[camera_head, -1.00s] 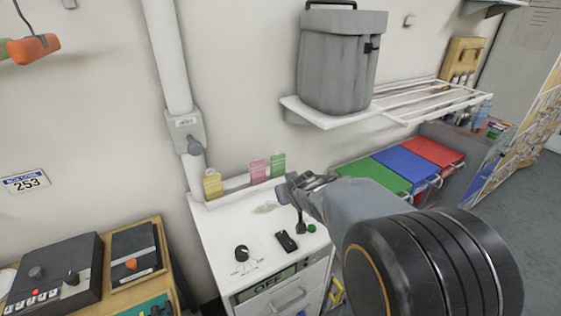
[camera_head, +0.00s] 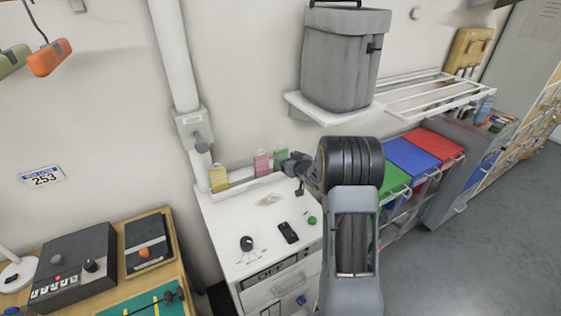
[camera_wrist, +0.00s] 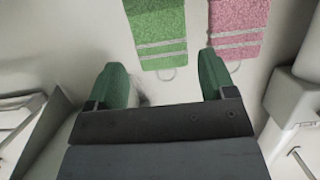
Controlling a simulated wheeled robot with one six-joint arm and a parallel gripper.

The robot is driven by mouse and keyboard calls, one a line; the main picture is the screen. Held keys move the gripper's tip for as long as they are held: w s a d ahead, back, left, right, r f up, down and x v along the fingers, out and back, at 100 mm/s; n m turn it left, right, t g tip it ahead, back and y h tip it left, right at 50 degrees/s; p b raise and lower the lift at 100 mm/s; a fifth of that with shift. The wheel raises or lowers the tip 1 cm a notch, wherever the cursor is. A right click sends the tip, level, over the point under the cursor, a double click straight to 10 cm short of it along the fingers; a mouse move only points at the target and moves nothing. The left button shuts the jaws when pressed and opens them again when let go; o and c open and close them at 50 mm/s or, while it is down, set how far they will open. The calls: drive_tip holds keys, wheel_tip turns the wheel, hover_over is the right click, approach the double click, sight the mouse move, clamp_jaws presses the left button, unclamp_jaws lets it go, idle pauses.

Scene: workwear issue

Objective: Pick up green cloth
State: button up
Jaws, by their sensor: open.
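The green cloth (camera_wrist: 156,32) hangs near the top centre of the wrist view, with pale stripes and a loop at one end. In the head view the green cloth (camera_head: 281,157) stands at the wall end of the white cabinet, partly behind my gripper (camera_head: 297,164). In the wrist view my gripper (camera_wrist: 163,85) is open, its two green-tipped fingers apart with nothing between them. The green cloth lies beyond the fingertips, roughly in line with the gap.
A pink cloth (camera_wrist: 238,28) hangs close beside the green one, and a yellow cloth (camera_head: 218,179) stands further left. The white cabinet (camera_head: 225,215) holds a knob and a dark small device (camera_head: 288,232). A grey bin (camera_head: 340,65) sits on the shelf above.

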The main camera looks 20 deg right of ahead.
sight(282, 156)
drive_tip(key=shift+p+x, duration=1.05)
drive_tip(key=shift+x, duration=2.1)
drive_tip(key=shift+c, duration=0.4)
drive_tip(key=c, duration=0.5)
